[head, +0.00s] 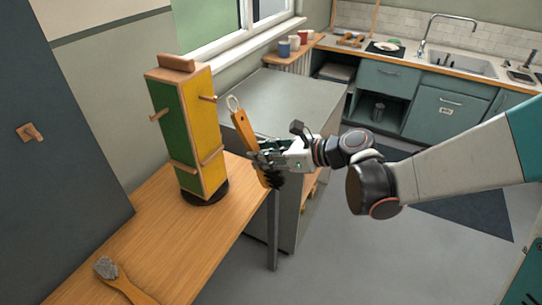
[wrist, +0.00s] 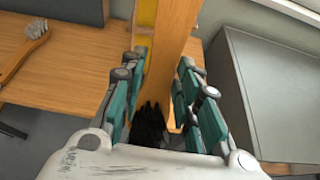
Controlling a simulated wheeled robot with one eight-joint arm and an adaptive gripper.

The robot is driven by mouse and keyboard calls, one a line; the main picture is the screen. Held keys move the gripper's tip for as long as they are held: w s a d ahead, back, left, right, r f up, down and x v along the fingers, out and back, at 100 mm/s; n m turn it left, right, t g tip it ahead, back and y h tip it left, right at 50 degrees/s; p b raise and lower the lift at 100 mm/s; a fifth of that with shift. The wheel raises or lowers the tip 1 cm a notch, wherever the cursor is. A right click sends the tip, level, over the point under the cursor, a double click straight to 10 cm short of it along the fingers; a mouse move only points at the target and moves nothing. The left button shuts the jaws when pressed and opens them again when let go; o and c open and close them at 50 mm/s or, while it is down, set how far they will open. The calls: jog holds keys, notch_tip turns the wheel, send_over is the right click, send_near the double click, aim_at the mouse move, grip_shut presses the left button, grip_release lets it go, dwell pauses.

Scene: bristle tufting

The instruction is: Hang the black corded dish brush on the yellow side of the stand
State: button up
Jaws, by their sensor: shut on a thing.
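My gripper (head: 262,160) is shut on the black corded dish brush (head: 241,124), around its wooden handle. The brush is nearly upright, with its pale cord loop at the top and black bristles below the jaws. In the wrist view, the handle (wrist: 172,50) runs up between the fingers and the black bristles (wrist: 149,124) are near the palm. The stand (head: 188,130) is upright on the table, with a green side at left and a yellow side (head: 204,120) at right. The yellow side has an upper peg and a lower peg. The brush is right of this side, apparently apart from it.
A grey-bristled brush (head: 122,279) lies on the wooden table (head: 165,235) at the front left. A grey cabinet (head: 290,100) stands behind my gripper. A window sill is beyond the stand. Mugs and a sink counter are at the back.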

jog(key=shift+w+a+f, duration=0.1)
jog(key=shift+w+a, duration=0.2)
jog(key=shift+a, duration=0.45)
jog(key=shift+w+a+f, duration=0.1)
jog(key=shift+w+a, duration=0.2)
jog(key=shift+a, duration=0.45)
jog(key=shift+w+a+f, duration=0.1)
jog(key=shift+w+a, duration=0.2)
jog(key=shift+a, duration=0.45)
jog(key=shift+w+a+f+b, duration=0.25)
jog(key=shift+a+b, duration=0.15)
jog(key=shift+a, duration=0.1)
jog(key=o, duration=1.2)
jog(key=shift+c, duration=0.2)
jog(key=shift+p+v, duration=1)
jog(key=shift+v, duration=2.5)
